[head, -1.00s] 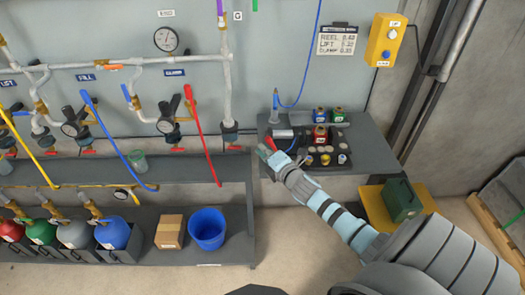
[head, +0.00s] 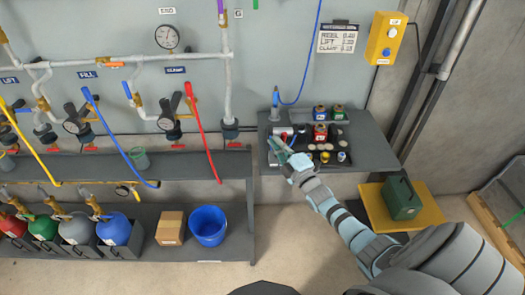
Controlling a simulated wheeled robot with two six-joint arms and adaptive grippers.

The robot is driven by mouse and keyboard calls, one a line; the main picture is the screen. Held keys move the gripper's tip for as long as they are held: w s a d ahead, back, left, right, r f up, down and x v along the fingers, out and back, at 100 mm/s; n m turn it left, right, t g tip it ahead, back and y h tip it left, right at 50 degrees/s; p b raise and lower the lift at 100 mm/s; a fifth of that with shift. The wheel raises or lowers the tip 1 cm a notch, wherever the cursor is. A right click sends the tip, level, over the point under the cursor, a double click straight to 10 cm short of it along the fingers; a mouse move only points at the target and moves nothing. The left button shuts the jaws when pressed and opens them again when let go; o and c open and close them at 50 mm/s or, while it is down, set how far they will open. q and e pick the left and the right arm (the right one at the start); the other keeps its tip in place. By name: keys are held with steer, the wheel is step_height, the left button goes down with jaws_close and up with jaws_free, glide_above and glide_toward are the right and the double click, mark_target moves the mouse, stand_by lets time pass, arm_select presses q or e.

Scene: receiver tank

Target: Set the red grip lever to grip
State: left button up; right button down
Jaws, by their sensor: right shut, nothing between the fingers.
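A small red piece (head: 285,135), which may be the red grip lever, shows by a silver cylinder (head: 278,133) on the grey bench at right. It is partly hidden by my right gripper (head: 273,146), and I cannot read its setting. My right gripper is shut and empty, low over the bench's left part, close to that piece; I cannot tell if they touch. A long red bar (head: 203,132) slants down at the wall pipes, left of the bench and apart from my gripper. My left gripper is not in view.
The bench (head: 372,150) holds red, blue and green canisters (head: 320,132) and small round parts close to my right gripper. A blue tool (head: 275,103) on a hose stands at its back left. A blue bucket (head: 208,226) is on the lower shelf.

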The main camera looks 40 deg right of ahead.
steer(key=shift+s+d+m+t+h+b, duration=0.15)
steer(key=shift+s+d+m+b, duration=0.15)
steer(key=shift+m, duration=0.25)
steer(key=shift+s+d+m+t+h+b, duration=0.1)
steer(key=shift+d+m+t+h+b, duration=0.1)
steer(key=shift+d+m, duration=0.3)
steer(key=shift+a, duration=0.1)
steer(key=s+a+p, duration=0.4)
steer(key=s, duration=0.4)
steer(key=shift+s+a+f, duration=0.15)
steer(key=shift+a+f, duration=0.05)
steer(key=shift+a, duration=0.05)
